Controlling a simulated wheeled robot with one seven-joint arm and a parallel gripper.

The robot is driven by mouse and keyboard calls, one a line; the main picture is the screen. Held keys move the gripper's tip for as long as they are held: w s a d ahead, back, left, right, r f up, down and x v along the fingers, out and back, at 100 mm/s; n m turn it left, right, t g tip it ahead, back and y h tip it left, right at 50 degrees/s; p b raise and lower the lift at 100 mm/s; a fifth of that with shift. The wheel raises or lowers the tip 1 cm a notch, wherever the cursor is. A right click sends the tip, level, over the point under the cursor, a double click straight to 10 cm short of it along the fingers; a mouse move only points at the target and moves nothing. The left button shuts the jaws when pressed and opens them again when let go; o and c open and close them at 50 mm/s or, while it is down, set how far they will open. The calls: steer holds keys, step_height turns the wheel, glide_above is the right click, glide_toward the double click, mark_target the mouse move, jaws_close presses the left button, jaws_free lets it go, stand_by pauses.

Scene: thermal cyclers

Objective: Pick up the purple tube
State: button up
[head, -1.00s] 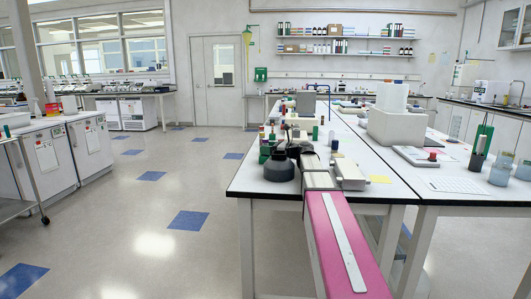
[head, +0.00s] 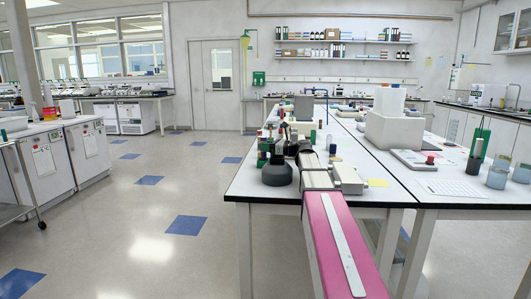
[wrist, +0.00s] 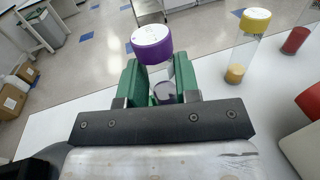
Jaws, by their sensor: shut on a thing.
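The purple-capped tube (wrist: 152,45) stands between the green fingers of my gripper (wrist: 162,80) in the wrist view. The fingers are shut on its clear body, below the cap. The cap sticks up above the fingers. The tube's lower end is partly hidden, and I cannot tell whether it touches the bench. In the head view my arm reaches over the front of the white bench (head: 253,190), and the tube cannot be made out there.
A yellow-capped tube (wrist: 255,21) and a red-topped one (wrist: 295,40) stand to the right.

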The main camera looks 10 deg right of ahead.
steer(key=shift+r, duration=0.8)
steer(key=s+a+r, duration=0.6)
steer(key=a, duration=0.4)
steer(key=shift+r, duration=0.3)
